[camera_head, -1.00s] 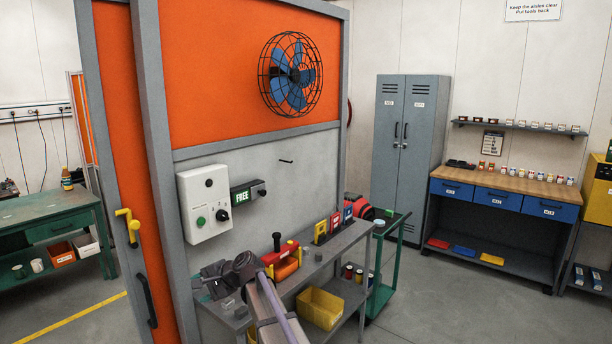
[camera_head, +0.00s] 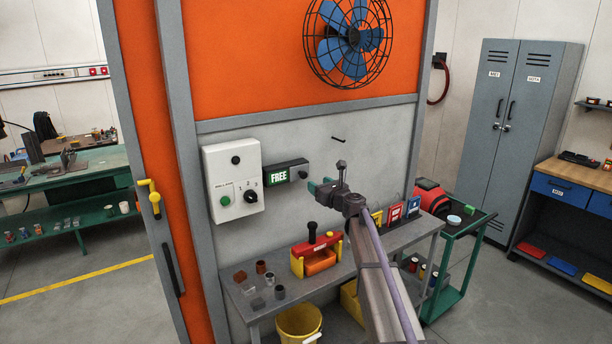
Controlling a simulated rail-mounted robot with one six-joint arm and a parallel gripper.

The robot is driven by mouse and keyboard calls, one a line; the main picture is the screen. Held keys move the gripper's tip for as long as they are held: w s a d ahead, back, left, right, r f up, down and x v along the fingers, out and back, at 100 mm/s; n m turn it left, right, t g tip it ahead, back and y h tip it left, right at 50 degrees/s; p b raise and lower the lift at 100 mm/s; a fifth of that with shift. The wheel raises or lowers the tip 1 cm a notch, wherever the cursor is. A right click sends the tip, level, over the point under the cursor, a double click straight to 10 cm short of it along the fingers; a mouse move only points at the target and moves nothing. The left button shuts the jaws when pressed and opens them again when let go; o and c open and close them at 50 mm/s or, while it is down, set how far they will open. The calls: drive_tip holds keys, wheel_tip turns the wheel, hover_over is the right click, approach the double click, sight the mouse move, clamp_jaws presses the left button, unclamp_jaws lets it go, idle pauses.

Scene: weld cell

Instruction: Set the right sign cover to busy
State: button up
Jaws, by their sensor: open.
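The sign (camera_head: 278,177) is a dark box on the grey wall panel, showing a lit green-white FREE at its left part. Its dark cover (camera_head: 299,171) sits over the right part, with a small round knob (camera_head: 304,174) on its front. My gripper (camera_head: 321,187) is open and empty, raised to about the sign's height and just right of it in the picture. It appears apart from the knob; its depth to the wall is hard to tell.
A white control box (camera_head: 233,178) with a green button and black switch is left of the sign. Below, a bench (camera_head: 330,283) holds a red and yellow tool (camera_head: 316,255), several small blocks and upright cards (camera_head: 396,214). A peg (camera_head: 338,140) sticks out above the sign.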

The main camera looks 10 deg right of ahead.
sight(305, 175)
drive_tip(key=x, duration=1)
drive_tip(key=shift+w+a, duration=0.15)
drive_tip(key=shift+w, duration=0.1)
drive_tip(key=shift+c, duration=0.5)
drive_tip(key=shift+s, duration=0.1)
clamp_jaws()
